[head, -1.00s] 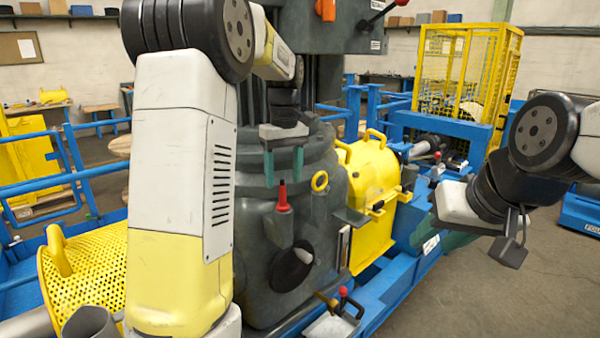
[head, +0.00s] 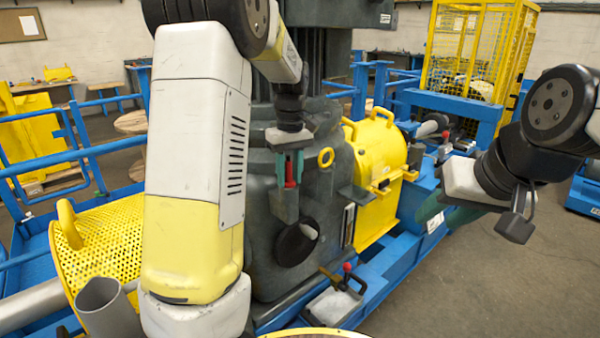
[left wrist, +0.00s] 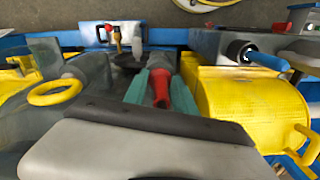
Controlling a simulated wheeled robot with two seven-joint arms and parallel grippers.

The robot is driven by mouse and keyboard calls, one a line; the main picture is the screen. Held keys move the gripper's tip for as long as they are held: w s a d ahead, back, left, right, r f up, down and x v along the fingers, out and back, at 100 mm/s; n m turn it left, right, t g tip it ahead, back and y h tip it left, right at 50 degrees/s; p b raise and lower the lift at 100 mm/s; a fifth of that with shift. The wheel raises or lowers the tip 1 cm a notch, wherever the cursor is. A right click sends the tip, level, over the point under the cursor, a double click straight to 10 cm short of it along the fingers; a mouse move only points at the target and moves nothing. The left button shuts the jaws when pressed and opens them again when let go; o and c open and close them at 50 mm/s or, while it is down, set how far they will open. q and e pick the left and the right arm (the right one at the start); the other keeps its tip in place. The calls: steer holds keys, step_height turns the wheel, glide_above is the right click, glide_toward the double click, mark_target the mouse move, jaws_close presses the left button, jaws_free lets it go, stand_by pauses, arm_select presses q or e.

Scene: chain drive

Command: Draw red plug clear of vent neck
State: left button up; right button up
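The red plug (head: 290,172) stands upright in the vent neck (head: 285,205), a grey block on the front of the dark green-grey housing (head: 265,240). My left gripper (head: 290,172) points down over it, with one teal finger on each side. In the left wrist view the red plug (left wrist: 160,88) fills the gap between the fingertips, and the gripper looks shut on it. The plug's lower end is hidden in the neck. My right gripper (head: 450,215) is away to the right, by the blue frame; its finger gap is unclear.
A yellow ring (head: 326,157) sits just right of the plug. A yellow guard (head: 378,150) with handles stands further right. A dark round opening (head: 296,243) and a red-knobbed lever (head: 347,268) are below. A perforated yellow cover (head: 100,240) is at left.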

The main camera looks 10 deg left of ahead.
arm_select(q)
jaws_close()
steer(key=shift+r, duration=4.5)
